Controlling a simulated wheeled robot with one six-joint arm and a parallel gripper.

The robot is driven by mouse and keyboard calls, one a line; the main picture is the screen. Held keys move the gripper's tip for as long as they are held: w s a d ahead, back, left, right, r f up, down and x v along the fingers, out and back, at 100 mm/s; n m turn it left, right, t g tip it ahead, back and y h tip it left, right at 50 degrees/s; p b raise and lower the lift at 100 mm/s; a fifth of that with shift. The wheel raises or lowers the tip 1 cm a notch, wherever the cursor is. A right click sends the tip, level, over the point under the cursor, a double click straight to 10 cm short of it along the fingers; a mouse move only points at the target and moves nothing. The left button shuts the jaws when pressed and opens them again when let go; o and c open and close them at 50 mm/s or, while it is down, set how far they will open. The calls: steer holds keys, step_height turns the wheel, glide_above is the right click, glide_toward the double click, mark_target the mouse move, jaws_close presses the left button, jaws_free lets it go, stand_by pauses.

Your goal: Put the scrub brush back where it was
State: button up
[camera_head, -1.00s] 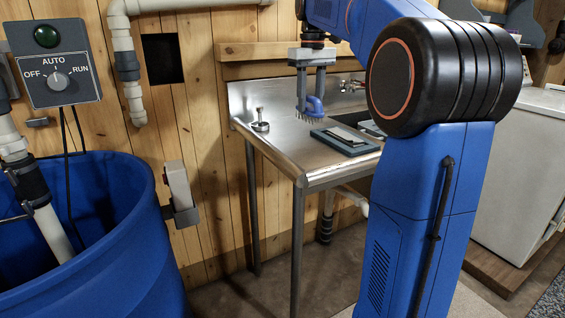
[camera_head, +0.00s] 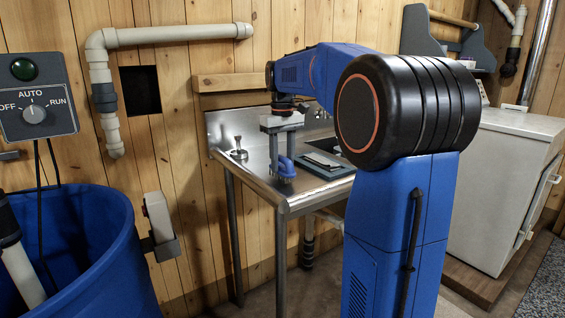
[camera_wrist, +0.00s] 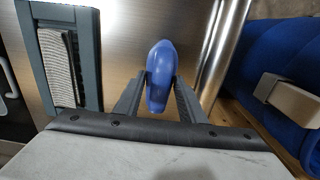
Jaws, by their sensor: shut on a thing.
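The blue scrub brush (camera_head: 285,168) is in my gripper (camera_head: 284,155), over the steel sink counter (camera_head: 262,181) left of the tray. The brush points bristles down, very low over the counter; I cannot tell whether it touches. In the wrist view my gripper (camera_wrist: 160,95) is shut on the rounded blue handle of the brush (camera_wrist: 160,72), one finger on each side. The bristles are hidden there.
A blue-grey tray (camera_head: 307,170) with a ribbed grey thing in it lies just right of the brush; its frame also shows in the wrist view (camera_wrist: 90,60). A metal strainer-like piece (camera_head: 238,153) stands at the counter's left. A blue barrel (camera_head: 95,240) is left of the counter.

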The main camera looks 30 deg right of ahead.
mark_target(283, 157)
steer(key=shift+f, duration=0.2)
steer(key=o, duration=1)
step_height(283, 157, up, 12)
steer(key=shift+r, duration=0.1)
stand_by(0.5)
